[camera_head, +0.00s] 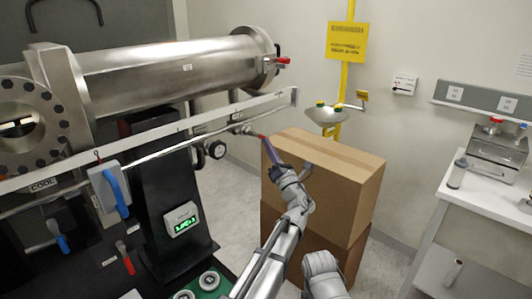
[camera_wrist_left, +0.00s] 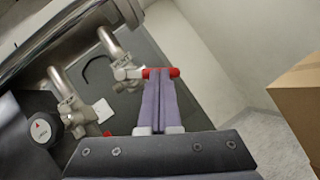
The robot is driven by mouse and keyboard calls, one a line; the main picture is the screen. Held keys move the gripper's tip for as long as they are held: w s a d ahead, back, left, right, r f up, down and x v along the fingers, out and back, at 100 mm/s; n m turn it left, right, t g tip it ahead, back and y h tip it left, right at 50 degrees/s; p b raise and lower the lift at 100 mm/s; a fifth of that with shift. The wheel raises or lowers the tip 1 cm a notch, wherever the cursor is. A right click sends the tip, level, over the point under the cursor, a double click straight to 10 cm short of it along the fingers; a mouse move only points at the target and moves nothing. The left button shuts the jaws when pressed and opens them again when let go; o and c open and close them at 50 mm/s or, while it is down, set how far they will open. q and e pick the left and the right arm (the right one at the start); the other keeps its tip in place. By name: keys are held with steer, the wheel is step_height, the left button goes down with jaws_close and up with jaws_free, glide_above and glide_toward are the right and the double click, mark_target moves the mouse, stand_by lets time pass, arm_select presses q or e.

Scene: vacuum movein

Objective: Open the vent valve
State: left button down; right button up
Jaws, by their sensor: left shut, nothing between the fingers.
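A small valve with a red handle (camera_wrist_left: 172,72) sits on a metal pipe stub in the left wrist view. Its handle points right, across the fingertips. In the head view the red handle (camera_head: 262,137) shows at the end of the thin pipe under the steel cylinder. A second valve (camera_wrist_left: 72,108) with a red tip is lower left. My right gripper is out of view.
A round gauge (camera_head: 217,150) hangs left of the fingers. Cardboard boxes (camera_head: 345,195) stand close to the right of my left arm. The steel cylinder (camera_head: 180,70) and a long white rail (camera_head: 200,120) lie above and left. Blue-handled valves (camera_head: 116,187) are farther left.

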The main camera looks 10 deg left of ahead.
arm_select(q)
steer(key=r+n+g+y, duration=0.1)
steer(key=n+g+y, duration=0.1)
steer(key=n, duration=0.2)
steer(key=w+r+n+g+y+p, duration=0.1)
steer(key=n+g+y, duration=0.1)
steer(key=n, duration=0.2)
steer(key=w+d+r+n+g+y+p, duration=0.1)
steer(key=n+g+y, duration=0.1)
steer(key=n, duration=0.2)
steer(key=shift+d+r+y, duration=0.1)
steer(key=shift+r+y, duration=0.05)
steer(key=shift+y, duration=0.15)
steer(key=shift+w+r, duration=0.1)
steer(key=shift+r, duration=0.1)
